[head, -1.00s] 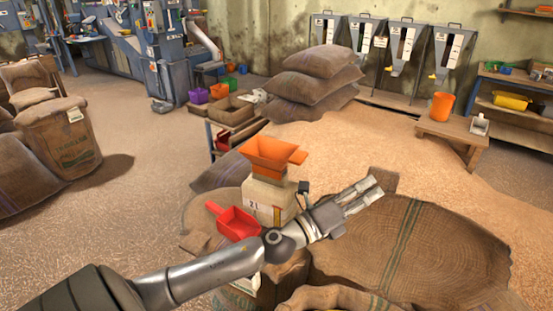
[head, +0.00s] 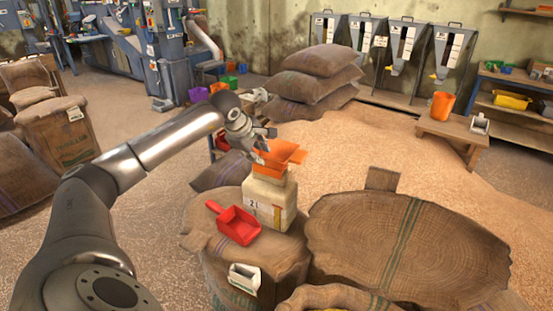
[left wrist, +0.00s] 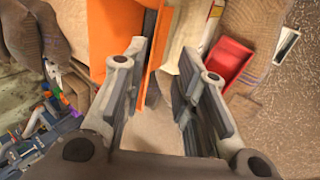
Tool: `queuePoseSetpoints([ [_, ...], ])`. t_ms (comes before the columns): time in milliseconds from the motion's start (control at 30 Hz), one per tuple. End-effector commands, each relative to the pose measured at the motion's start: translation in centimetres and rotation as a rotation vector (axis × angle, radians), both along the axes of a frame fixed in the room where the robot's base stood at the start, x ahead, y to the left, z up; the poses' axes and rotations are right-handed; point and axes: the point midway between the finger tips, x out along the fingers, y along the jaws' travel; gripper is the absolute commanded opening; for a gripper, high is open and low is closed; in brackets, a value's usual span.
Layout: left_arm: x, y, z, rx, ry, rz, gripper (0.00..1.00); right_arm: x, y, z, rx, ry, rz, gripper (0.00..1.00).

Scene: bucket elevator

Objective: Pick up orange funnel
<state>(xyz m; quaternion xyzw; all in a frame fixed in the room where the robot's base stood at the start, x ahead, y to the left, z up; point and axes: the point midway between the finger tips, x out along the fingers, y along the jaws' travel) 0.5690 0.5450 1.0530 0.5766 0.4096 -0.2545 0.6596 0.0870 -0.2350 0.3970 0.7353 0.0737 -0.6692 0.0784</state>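The orange funnel (head: 288,150) sits on top of a beige container marked 2L (head: 268,208), which stands on a burlap sack. My left gripper (head: 262,150) is at the funnel's left rim, partly in front of it. In the left wrist view the gripper (left wrist: 158,92) has its fingers spread wide. The orange funnel (left wrist: 103,30) is at the upper left there, and an orange wall edge shows between the fingers. I cannot tell whether a finger touches it. My right gripper is not in view.
A red scoop (head: 238,224) lies on the sack just left of the container, and it also shows in the left wrist view (left wrist: 228,60). An orange bucket (head: 442,106) stands on a bench.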

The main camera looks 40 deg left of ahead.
Motion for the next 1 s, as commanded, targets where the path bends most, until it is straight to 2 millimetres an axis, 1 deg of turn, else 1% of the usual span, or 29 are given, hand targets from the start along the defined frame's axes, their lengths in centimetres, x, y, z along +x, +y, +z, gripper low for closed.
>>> queuePoseSetpoints([
  [200,1.8,0.4,-2.7,-0.002,0.005,0.001,0.27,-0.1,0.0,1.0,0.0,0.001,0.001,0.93],
  [300,2.5,0.5,-3.7,-0.002,0.004,0.002,0.27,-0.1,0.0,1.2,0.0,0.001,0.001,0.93],
  [500,3.3,0.6,-4.6,-0.003,0.002,0.001,0.27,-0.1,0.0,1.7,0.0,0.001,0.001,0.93],
  [733,5.5,0.4,-6.5,-0.005,0.003,0.001,0.27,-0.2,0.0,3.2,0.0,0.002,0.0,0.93],
  [900,6.3,0.7,-8.0,-0.003,0.001,0.001,0.27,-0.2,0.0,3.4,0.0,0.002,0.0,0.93],
  [1000,6.4,0.8,-8.3,-0.001,0.002,0.001,0.27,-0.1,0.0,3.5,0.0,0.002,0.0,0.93],
])
